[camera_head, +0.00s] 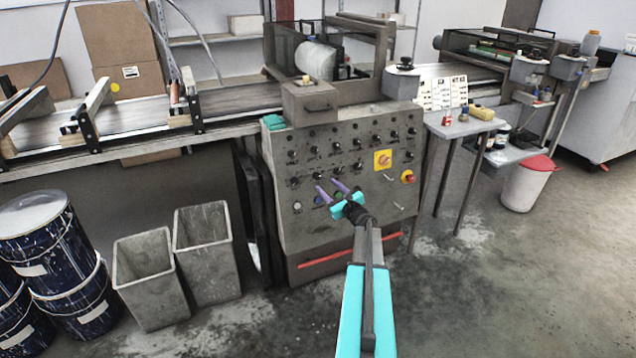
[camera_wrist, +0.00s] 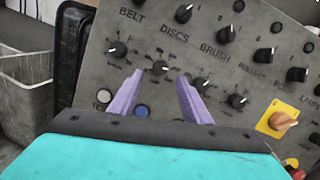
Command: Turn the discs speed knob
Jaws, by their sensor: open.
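The grey control panel (camera_head: 325,225) carries rows of black knobs and shows close up, tilted, in the wrist view (camera_wrist: 72,107). The printed word DISCS lies between an upper knob (camera_wrist: 183,14) and a lower knob (camera_wrist: 160,67), both black with a pale pointer mark. Which of them is the speed knob I cannot tell for sure. My gripper (camera_head: 327,184), with purple fingers, points at the panel's lower left knobs. It is open and empty in the wrist view (camera_wrist: 160,76). The lower knob appears between its fingertips; contact is not visible.
A yellow plate with an orange switch (camera_wrist: 282,120) and a red-and-yellow stop button (camera_head: 408,177) sit at the panel's right. Grey bins (camera_head: 203,252) and dark drums (camera_head: 50,255) stand left on the floor. A small side table (camera_head: 465,128) stands right.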

